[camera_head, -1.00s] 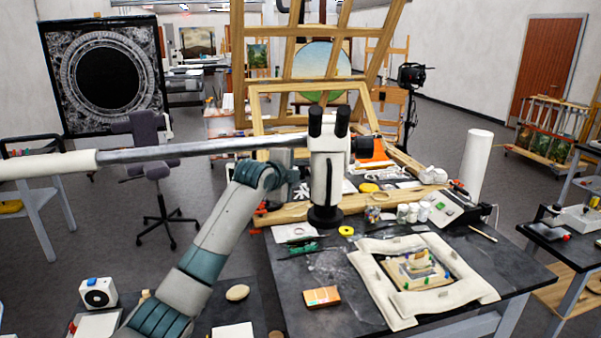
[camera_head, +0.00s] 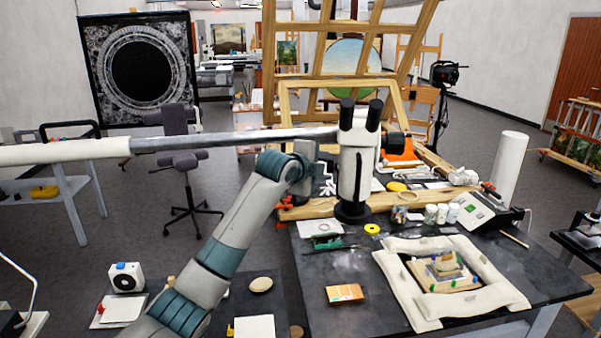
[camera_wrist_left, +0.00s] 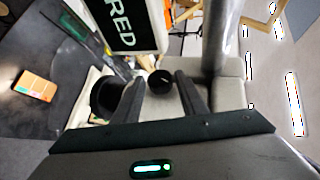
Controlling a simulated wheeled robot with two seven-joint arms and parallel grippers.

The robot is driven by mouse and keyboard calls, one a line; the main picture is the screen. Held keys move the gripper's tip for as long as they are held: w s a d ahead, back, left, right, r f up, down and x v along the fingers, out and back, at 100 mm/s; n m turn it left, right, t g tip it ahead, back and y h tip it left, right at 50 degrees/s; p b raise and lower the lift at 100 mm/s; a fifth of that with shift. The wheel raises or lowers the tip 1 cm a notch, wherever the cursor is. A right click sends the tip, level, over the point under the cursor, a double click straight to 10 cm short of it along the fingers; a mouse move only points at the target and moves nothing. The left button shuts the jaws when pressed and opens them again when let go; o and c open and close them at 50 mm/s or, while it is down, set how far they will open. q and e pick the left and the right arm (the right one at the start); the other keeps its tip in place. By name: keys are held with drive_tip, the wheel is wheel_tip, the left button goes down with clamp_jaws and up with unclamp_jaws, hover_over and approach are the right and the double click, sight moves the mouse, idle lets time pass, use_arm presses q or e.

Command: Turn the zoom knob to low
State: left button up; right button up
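The microscope (camera_head: 357,165) has a white body with two black eyepieces and hangs on a long metal boom (camera_head: 235,139) above the dark table. In the left wrist view the small round black zoom knob (camera_wrist_left: 160,81) has a pale mark on its face and sits on the light housing. My left gripper (camera_head: 312,168) is at the left side of the microscope. In the wrist view its two dark fingers (camera_wrist_left: 158,88) are apart, one on each side of the knob, with visible gaps. The knob's setting is too small to read. My right gripper is out of view.
The boom passes just above my left wrist. A white padded frame (camera_head: 410,300) holds a gilt fragment (camera_head: 440,272) at the table's right. An orange box (camera_head: 345,293) lies on the table. Small jars (camera_head: 440,213) stand behind. A wooden frame rises at the back.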

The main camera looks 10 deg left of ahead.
use_arm(q)
drive_tip(key=b+v, duration=0.6)
drive_tip(key=v, duration=0.9)
drive_tip(key=shift+d+f, duration=0.1)
drive_tip(key=shift+f, duration=0.05)
